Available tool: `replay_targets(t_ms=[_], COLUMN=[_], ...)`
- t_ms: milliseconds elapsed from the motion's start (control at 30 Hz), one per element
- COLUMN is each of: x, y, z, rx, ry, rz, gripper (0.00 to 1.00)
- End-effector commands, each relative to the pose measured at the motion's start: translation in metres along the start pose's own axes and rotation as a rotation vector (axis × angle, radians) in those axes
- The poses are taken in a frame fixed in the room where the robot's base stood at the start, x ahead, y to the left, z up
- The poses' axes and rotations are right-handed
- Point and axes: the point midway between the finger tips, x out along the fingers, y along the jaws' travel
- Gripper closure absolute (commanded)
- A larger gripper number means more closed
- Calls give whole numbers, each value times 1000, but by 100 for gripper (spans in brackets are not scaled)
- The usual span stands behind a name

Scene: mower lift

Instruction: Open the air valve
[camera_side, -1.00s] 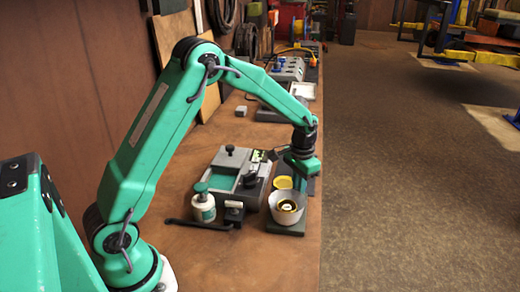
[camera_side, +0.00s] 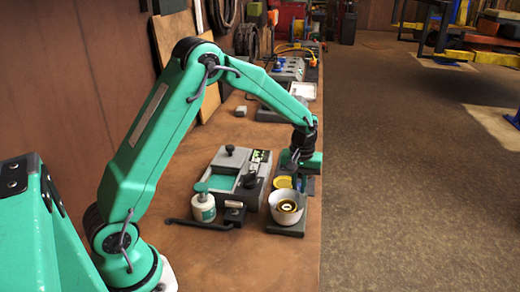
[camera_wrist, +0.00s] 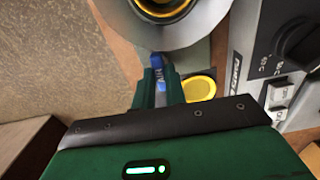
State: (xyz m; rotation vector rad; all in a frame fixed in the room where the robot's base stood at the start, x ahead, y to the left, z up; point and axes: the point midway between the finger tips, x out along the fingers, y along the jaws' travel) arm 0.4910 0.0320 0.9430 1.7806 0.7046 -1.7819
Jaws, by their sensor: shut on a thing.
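My gripper (camera_side: 300,180) is low over the far part of the small stand, just behind the white cup. In the wrist view its fingers (camera_wrist: 158,78) are shut on a small blue handle (camera_wrist: 159,70). Most of the handle is hidden by the fingers, and I cannot tell for sure that it belongs to the air valve. The white cup (camera_side: 289,207), with a yellow ring inside, stands just past the fingertips; it also shows at the top of the wrist view (camera_wrist: 203,20). A yellow disc (camera_wrist: 199,87) lies right beside the fingers.
A grey control box (camera_side: 225,160) with a black knob (camera_wrist: 299,43) stands close to the left in the side view. A white-green bottle (camera_side: 202,207) and a black bar (camera_side: 188,223) are in front of it. The bench edge and floor (camera_side: 400,180) are on the right.

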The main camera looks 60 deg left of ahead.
Motion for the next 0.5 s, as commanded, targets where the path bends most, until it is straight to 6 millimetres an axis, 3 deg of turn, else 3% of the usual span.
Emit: replay_targets(t_ms=[500], x=[-2], y=[0], z=[-1], rx=[-50], ry=[3], rz=[2], gripper=[100])
